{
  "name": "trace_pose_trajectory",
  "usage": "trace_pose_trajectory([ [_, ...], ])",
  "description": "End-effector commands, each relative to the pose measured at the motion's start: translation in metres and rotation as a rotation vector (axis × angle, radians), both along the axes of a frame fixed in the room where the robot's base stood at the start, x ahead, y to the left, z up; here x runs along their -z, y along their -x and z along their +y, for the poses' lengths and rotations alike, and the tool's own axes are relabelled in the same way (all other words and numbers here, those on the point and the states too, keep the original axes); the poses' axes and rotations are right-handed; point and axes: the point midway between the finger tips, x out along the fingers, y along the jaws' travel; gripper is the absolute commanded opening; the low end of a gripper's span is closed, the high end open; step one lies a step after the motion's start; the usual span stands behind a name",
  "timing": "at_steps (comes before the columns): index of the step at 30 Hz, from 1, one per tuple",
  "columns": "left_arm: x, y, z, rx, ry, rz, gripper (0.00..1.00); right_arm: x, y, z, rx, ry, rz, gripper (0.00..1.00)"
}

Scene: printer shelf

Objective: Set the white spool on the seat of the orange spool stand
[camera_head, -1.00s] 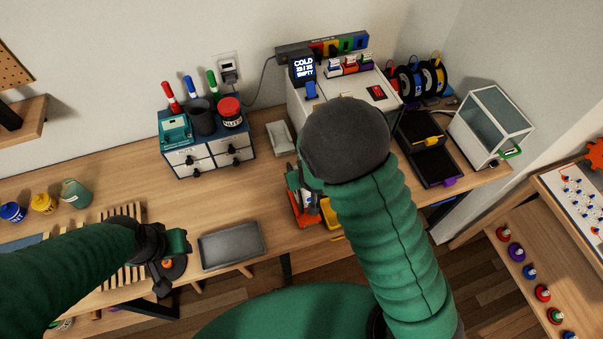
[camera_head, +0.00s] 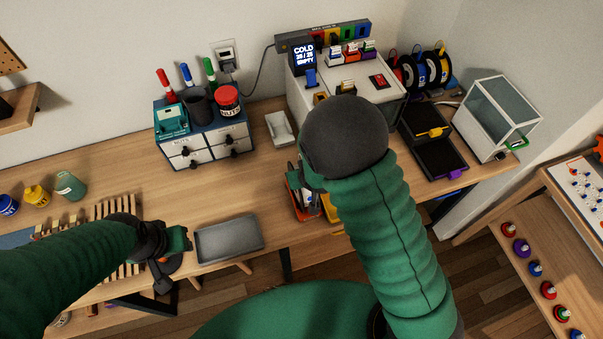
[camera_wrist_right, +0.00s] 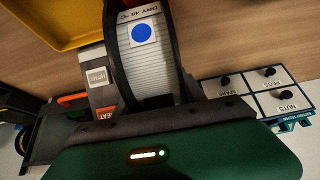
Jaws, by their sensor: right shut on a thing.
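The white spool (camera_wrist_right: 152,50) fills the middle of the right wrist view, with dark flanges, a "DRY 45 °C" label and a blue dot. My right gripper (camera_wrist_right: 160,118) is shut on it. In the head view the right gripper (camera_head: 294,176) is mostly hidden behind its own forearm. The orange spool stand (camera_head: 302,202) is partly hidden below it. In the wrist view a grey and orange part (camera_wrist_right: 102,100) labelled "PRINT" and "EAT" lies just left of the spool; contact cannot be told. My left gripper (camera_head: 172,256) hangs at the bench's front left; its jaw opening is unclear.
A yellow tray (camera_wrist_right: 62,18) lies close to the spool. The printer (camera_head: 372,107) stands behind, with a drawer unit (camera_head: 205,145) to its left. A grey tray (camera_head: 230,238) and a small white tray (camera_head: 280,127) lie on the bench. Bare bench separates them.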

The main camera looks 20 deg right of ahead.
Motion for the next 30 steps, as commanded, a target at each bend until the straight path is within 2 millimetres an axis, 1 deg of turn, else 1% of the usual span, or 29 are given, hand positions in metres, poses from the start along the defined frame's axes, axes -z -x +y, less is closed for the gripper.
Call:
trace_pose_trajectory([
  [8,0.006,0.0,0.0,0.0,0.0,0.0,0.36,0.006,-0.001,0.0,-0.001,-0.001,-0.002,0.0],
  [9,0.005,0.0,0.0,0.0,0.0,0.0,0.36,0.005,-0.001,0.0,-0.001,-0.001,-0.002,0.51],
  [14,0.005,0.0,0.0,0.0,0.0,0.0,0.36,0.005,0.0,0.0,0.0,0.0,-0.002,0.72],
  [24,0.005,0.0,0.0,0.0,0.0,0.0,0.36,0.004,0.001,0.0,0.0,0.0,0.001,0.73],
  [26,0.006,0.0,0.0,0.0,0.0,0.0,0.36,-0.002,0.004,0.0,0.001,-0.001,-0.001,0.73],
  [29,0.007,0.0,0.0,0.0,0.0,0.0,0.36,-0.018,0.013,0.0,0.001,-0.003,-0.004,0.73],
  [30,0.008,0.0,0.0,0.0,0.0,0.0,0.36,-0.027,0.019,0.001,0.0,-0.004,-0.005,0.73],
])
